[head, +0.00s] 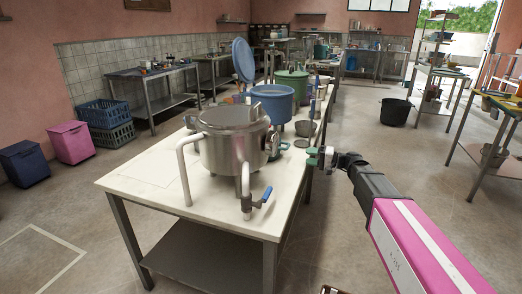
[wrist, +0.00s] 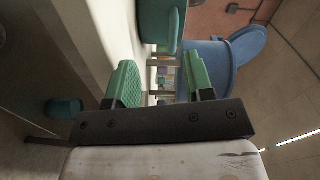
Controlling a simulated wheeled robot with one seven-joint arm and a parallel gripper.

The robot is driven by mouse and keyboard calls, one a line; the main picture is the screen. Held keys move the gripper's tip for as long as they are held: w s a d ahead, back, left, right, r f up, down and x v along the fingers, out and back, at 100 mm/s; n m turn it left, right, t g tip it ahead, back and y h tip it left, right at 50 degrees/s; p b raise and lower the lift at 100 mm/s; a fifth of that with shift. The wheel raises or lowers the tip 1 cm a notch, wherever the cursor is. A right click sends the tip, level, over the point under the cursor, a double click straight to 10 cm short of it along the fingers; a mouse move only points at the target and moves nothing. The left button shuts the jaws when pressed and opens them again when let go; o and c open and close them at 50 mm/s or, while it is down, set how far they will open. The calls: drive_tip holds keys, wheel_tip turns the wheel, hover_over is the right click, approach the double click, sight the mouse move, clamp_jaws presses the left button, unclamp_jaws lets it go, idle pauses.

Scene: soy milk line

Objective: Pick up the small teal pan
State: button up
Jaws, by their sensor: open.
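What looks like the small teal pan (wrist: 162,22) shows at the top of the wrist view, its upper part cut off by the frame edge. It stands at the pale worktop and lies beyond my fingertips, apart from them. In the head view I cannot pick it out surely among the small green items behind the steel pot. My gripper (head: 315,156) is at the right edge of the worktop, with its green fingers apart. In the wrist view my gripper (wrist: 161,78) is open, with nothing between the fingers.
A large steel pot (head: 232,145) with pipes and a valve stands on the near worktop (head: 135,180). A blue pot (head: 272,102), a green lidded pot (head: 291,84) and a grey bowl (head: 306,128) stand behind it. A black bucket (head: 395,112) is on the open floor at right.

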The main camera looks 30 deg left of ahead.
sight(284, 149)
drive_tip(key=shift+w+a+r, duration=0.1)
drive_tip(key=shift+a+r, duration=0.2)
drive_tip(key=shift+a, duration=0.2)
drive_tip(key=shift+a+r, duration=0.25)
drive_tip(key=shift+a, duration=0.25)
drive_tip(key=a, duration=0.4)
drive_tip(key=shift+s+a, duration=0.2)
drive_tip(key=shift+a, duration=0.2)
drive_tip(key=shift+s+a+r, duration=0.1)
drive_tip(key=shift+s+a, duration=0.1)
drive_tip(key=shift+a, duration=0.65)
drive_tip(key=shift+s+a, duration=0.15)
drive_tip(key=shift+a, duration=0.75)
drive_tip(key=shift+s+a+r, duration=0.1)
drive_tip(key=shift+s+a, duration=0.1)
drive_tip(key=shift+a, duration=0.65)
clamp_jaws()
